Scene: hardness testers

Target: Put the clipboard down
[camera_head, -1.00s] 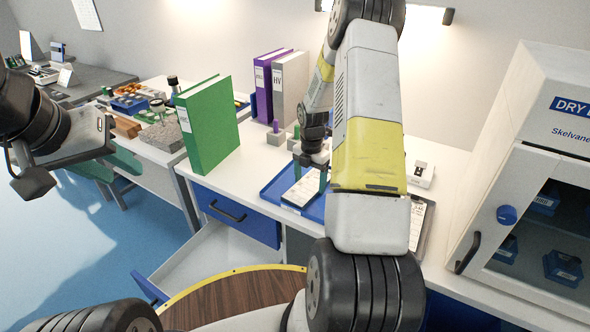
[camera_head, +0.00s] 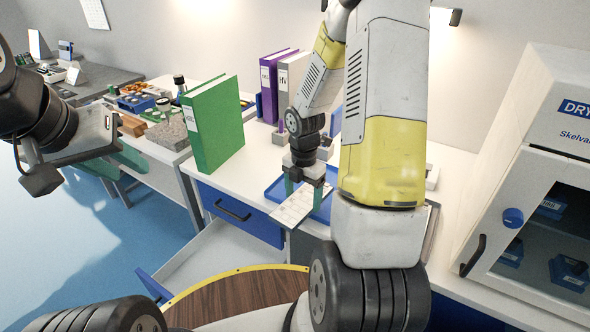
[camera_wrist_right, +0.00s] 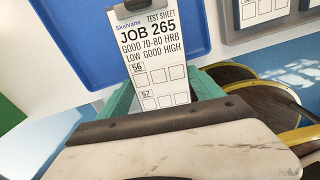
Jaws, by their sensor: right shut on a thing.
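A small clipboard (camera_head: 298,205) with a white test sheet is in my right gripper (camera_head: 305,183), at the front edge of the white table and over part of the blue tray (camera_head: 277,188). In the right wrist view the clipboard (camera_wrist_right: 150,48), printed "JOB 265", sits between the teal fingers of my right gripper (camera_wrist_right: 160,98), its dark clip at the far end. The gripper is shut on its near end.
A second, dark board with a sheet (camera_wrist_right: 265,12) lies right of the tray, partly behind my right arm in the head view. A green binder (camera_head: 214,125) stands at the left, purple and grey binders behind. An open drawer (camera_head: 215,260) juts out below. A dry cabinet (camera_head: 535,190) stands right.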

